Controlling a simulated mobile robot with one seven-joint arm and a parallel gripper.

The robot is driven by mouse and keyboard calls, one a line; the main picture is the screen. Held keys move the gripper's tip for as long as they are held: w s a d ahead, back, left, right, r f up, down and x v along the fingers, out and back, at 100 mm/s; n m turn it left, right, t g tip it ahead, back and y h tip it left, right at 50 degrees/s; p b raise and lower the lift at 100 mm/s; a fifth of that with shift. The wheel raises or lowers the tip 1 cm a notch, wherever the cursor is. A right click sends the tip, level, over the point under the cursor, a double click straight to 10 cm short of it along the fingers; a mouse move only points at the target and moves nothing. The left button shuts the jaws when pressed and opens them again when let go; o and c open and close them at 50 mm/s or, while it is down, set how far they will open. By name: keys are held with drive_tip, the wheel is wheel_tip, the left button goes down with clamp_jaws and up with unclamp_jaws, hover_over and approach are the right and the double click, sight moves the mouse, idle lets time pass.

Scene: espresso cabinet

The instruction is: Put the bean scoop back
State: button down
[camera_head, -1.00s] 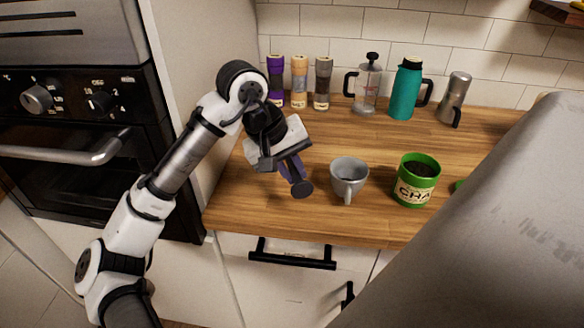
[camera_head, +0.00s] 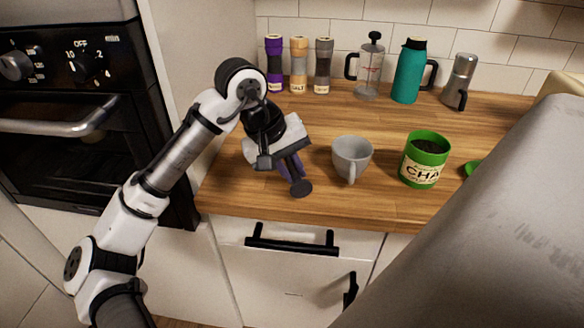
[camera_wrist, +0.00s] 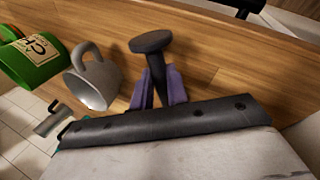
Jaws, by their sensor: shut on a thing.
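My gripper (camera_head: 291,170) is over the left part of the wooden counter, its purple fingers shut on a dark grey thing with a round end, which I take to be the bean scoop (camera_head: 301,188). In the wrist view the bean scoop (camera_wrist: 152,42) sticks out beyond the fingers (camera_wrist: 160,88), round end foremost. A green canister (camera_head: 411,171) with dark contents and a cream label stands open to the right of my gripper. It also shows at the left of the wrist view (camera_wrist: 30,62).
A grey cup (camera_head: 351,158) stands between my gripper and the canister. A green lid (camera_head: 473,168) lies partly hidden at right. Shakers (camera_head: 299,65), a French press (camera_head: 369,72), a teal flask (camera_head: 408,72) and a metal pot (camera_head: 459,82) line the back. Bare counter lies between.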

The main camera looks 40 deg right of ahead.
drive_tip(key=shift+f, duration=0.7)
drive_tip(key=c, duration=1.3)
unclamp_jaws()
drive_tip(key=shift+r, duration=0.1)
